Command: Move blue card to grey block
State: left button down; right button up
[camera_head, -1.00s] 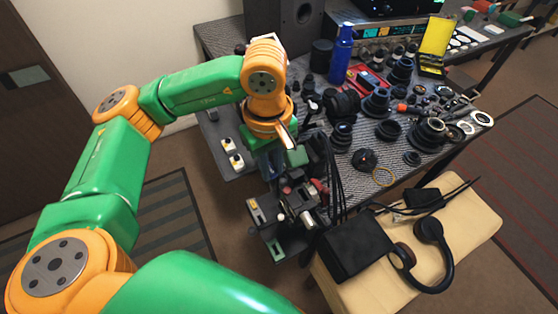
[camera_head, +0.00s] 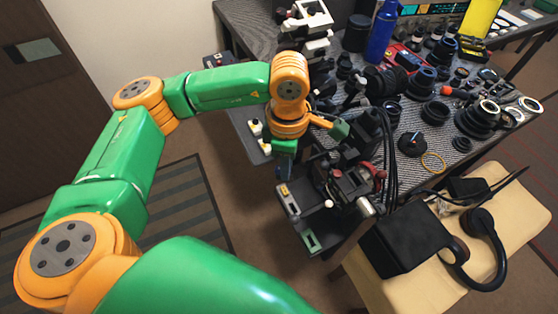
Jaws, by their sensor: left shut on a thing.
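My left gripper (camera_head: 284,160) hangs at the end of the green and orange arm, over the left edge of the workbench near a small dark machine. It points down, and its fingertips are small and partly hidden. A dark blue, flat piece (camera_head: 283,170), which looks like the blue card, shows just under the green gripper body, and the gripper is shut on it. I cannot pick out the grey block with certainty among the crowded parts. My right gripper is not in view.
The dark machine (camera_head: 310,241) with a green-edged slot stands below the gripper. Lens parts and a blue bottle (camera_head: 382,32) crowd the patterned bench. A black box (camera_head: 404,238) and headphones (camera_head: 484,250) lie on a cream stool.

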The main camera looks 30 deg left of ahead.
pick_arm(q)
notch_tip(320, 180, down, 8)
jog(key=w+n+b, duration=0.2)
jog(key=n+b, duration=0.2)
jog(key=n, duration=0.7)
jog(key=n+b, duration=0.5)
jog(key=n, duration=1)
send_over(293, 201)
jog(key=s, duration=0.2)
notch_tip(293, 201, down, 9)
jog(key=f+b, duration=0.4)
jog(key=f, duration=0.1)
jog(key=shift+w+d+f+b, duration=0.15)
jog(key=shift+w+b, duration=0.1)
jog(key=shift+b, duration=0.05)
jog(key=shift+f, duration=0.15)
jog(key=shift+f+b, duration=0.6)
jog(key=shift+f, duration=0.1)
jog(key=shift+f, duration=0.1)
jog(key=shift+f+b, duration=0.4)
jog(key=shift+f, duration=0.05)
jog(key=shift+f+b, duration=0.3)
jog(key=shift+f, duration=0.1)
